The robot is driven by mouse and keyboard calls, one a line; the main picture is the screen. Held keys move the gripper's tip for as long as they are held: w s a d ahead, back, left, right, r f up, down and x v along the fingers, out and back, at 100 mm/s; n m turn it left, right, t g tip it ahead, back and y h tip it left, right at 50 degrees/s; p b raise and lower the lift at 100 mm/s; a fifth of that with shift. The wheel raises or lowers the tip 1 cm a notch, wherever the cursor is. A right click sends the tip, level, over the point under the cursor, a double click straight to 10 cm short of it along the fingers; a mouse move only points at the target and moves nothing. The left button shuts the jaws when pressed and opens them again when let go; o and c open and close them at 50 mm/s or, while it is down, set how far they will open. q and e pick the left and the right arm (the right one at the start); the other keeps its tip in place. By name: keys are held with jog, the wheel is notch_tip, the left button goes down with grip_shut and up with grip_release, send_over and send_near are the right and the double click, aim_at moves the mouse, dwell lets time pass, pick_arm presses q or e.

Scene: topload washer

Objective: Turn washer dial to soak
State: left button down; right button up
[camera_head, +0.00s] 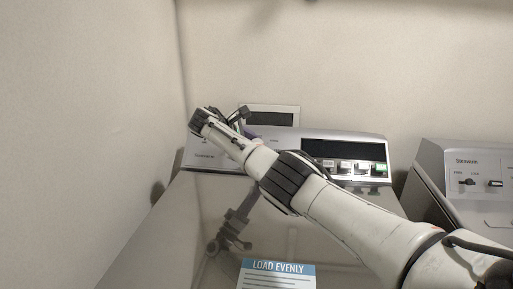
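The topload washer's control panel (345,173) runs along the back of the machine, with a dark display and a row of buttons at its right. My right arm reaches in from the lower right across the washer. Its gripper (238,117) is at the left part of the panel, seen small and from behind the wrist. I cannot tell whether its fingers are open or shut, or whether they touch anything. The dial cannot be made out; the arm and gripper cover part of the panel. A small purple patch (251,133) shows beside the gripper. My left gripper is not in view.
The washer's shiny lid (185,235) is closed and mirrors my arm. A "LOAD EVENLY" label (278,268) lies on it. A wall stands close at the left and another behind. A second machine (465,180) with knobs stands at the right.

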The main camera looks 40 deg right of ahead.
jog(key=shift+s, duration=0.1)
jog(key=o, duration=1.1)
jog(key=shift+c, duration=0.2)
jog(key=v, duration=1)
jog(key=shift+b, duration=0.35)
jog(key=shift+a+r, duration=0.1)
